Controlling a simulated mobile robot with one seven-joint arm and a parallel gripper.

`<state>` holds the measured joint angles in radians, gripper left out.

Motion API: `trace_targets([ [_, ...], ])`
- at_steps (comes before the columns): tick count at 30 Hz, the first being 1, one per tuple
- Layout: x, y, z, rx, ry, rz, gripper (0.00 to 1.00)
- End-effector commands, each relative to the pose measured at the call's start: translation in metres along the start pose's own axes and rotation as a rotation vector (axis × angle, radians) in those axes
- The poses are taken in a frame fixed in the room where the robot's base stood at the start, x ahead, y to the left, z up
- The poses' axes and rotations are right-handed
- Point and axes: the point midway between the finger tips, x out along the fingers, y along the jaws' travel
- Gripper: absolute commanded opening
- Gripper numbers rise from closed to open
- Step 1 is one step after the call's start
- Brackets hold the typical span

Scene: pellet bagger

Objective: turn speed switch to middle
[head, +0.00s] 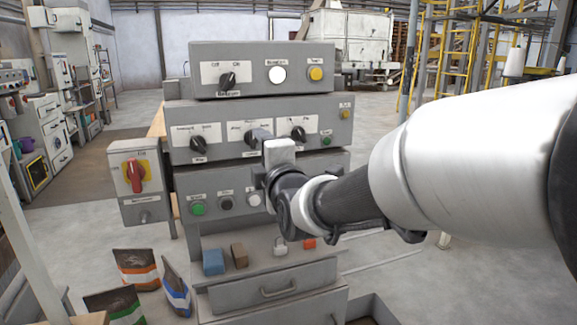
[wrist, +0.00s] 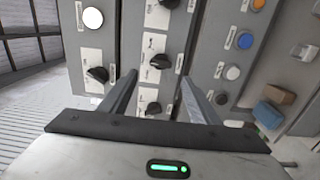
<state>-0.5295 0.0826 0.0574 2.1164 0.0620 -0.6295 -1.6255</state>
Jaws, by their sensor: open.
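The grey middle panel (head: 220,125) carries three black rotary knobs with white label plates: a left knob (head: 198,144), a middle knob (head: 262,136) partly behind my gripper, and a right knob (head: 298,133). The labels are too small to read surely, so I cannot tell which is the speed switch. In the wrist view, turned sideways, the middle knob (wrist: 160,61) lies ahead between the fingertips of my gripper (wrist: 159,77). My gripper is open and empty, its fingers on either side of that knob; contact cannot be told. Its pointer direction is unclear.
The top panel (head: 230,53) has an off/on knob (head: 228,79), a white button and a yellow button. The lower panel has a green button (head: 198,209) and others. A red-handled switch (head: 134,175) is at left. Small blocks (head: 213,262) lie on the ledge below.

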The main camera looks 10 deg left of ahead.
Motion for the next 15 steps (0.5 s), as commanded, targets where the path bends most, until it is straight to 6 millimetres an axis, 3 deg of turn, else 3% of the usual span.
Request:
trace_targets([
  [6, -0.052, 0.001, 0.000, -0.001, -0.001, 0.001, 0.56],
  [15, -0.089, 0.000, 0.000, -0.001, -0.001, 0.000, 0.56],
])
